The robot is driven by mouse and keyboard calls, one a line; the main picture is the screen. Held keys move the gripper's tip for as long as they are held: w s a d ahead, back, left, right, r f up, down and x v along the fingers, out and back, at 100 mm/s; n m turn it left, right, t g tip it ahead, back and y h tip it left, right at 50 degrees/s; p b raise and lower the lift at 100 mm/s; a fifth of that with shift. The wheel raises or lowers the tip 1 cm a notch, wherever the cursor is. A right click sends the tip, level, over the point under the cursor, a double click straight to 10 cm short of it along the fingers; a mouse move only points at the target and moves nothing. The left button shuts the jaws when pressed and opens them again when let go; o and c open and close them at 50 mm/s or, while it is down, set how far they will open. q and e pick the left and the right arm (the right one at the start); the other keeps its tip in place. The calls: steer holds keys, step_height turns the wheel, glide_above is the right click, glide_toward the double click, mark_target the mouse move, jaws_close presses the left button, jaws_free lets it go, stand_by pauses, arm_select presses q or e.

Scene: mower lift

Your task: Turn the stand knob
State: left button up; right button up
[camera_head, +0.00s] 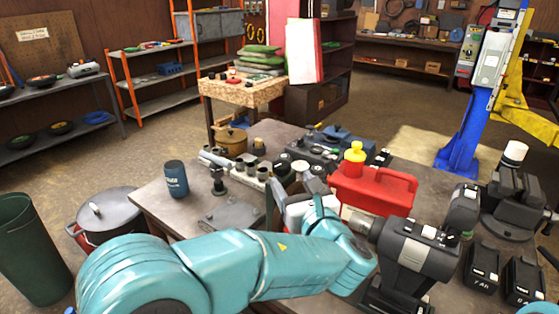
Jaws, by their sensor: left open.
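I cannot pick out the stand knob for certain. A small dark upright piece with a round top (217,178) stands on the workbench (158,196), left of my left gripper. Several short round knob-like parts, dark and pale, stand in a row behind it. My left arm is teal and reaches across the front of the bench. My left gripper (303,184) is open, close to the row's right end and left of a red fuel can (372,190). I cannot see whether it touches anything. My right gripper is out of the picture.
A blue canister (176,179) stands on the bench's left side. A black power drill (415,248) and batteries (482,266) crowd the right front. A lidded pot (106,212) and green bin (30,247) stand at left. A blue lift post (470,115) rises behind.

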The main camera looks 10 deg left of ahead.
mark_target(284, 170)
arm_select(q)
steer(key=p+x, duration=0.2)
steer(key=x, duration=0.5)
steer(key=shift+w+a, duration=0.15)
steer(key=shift+w, duration=0.2)
steer(key=c, duration=0.9)
